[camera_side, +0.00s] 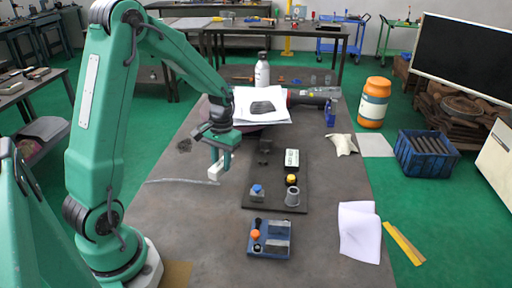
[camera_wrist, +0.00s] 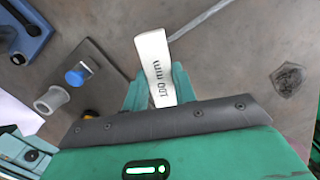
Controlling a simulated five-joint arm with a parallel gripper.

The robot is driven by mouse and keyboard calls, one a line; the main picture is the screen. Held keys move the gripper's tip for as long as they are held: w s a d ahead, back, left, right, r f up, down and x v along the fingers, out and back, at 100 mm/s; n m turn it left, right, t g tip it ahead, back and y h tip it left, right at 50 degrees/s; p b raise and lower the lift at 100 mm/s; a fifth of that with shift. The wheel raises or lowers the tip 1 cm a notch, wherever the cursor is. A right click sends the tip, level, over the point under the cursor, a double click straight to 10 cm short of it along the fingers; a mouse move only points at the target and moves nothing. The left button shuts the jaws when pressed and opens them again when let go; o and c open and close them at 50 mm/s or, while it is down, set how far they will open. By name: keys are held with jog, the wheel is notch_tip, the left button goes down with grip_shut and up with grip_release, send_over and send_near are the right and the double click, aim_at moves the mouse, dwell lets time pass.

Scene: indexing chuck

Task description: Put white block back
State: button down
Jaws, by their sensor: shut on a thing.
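My gripper (camera_side: 220,163) is shut on a white block (camera_side: 214,173) and holds it left of a dark plate (camera_side: 272,172). In the wrist view, the block (camera_wrist: 152,55) sits between the fingers of my gripper (camera_wrist: 157,88), its far end sticking out, with "100 mm" printed on it. On the plate are a dark block (camera_side: 265,146), a white piece with dark marks (camera_side: 291,157), a yellow-topped piece (camera_side: 291,180), a grey hollow cylinder (camera_side: 292,197) and a blue-topped piece (camera_side: 257,191). I cannot tell whether the held block touches the table.
A blue tray (camera_side: 252,250) with an orange knob stands in front of the plate. Papers (camera_side: 360,232) lie at the right. A white cloth (camera_side: 342,144), a bottle (camera_side: 262,72) and more papers stand or lie farther back. The table left of the plate is mostly clear.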

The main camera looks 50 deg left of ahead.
aim_at(221, 180)
jog(key=shift+w+a+f, duration=0.15)
jog(key=shift+a+f, duration=0.35)
jog(key=shift+a, duration=0.35)
jog(key=shift+f, duration=2)
jog(key=shift+f, duration=0.1)
jog(key=c, duration=1.1)
grip_release()
jog(key=r, duration=0.8)
jog(key=w+r, duration=0.1)
jog(key=r, duration=0.3)
jog(key=shift+a, duration=0.2)
jog(key=shift+r, duration=0.1)
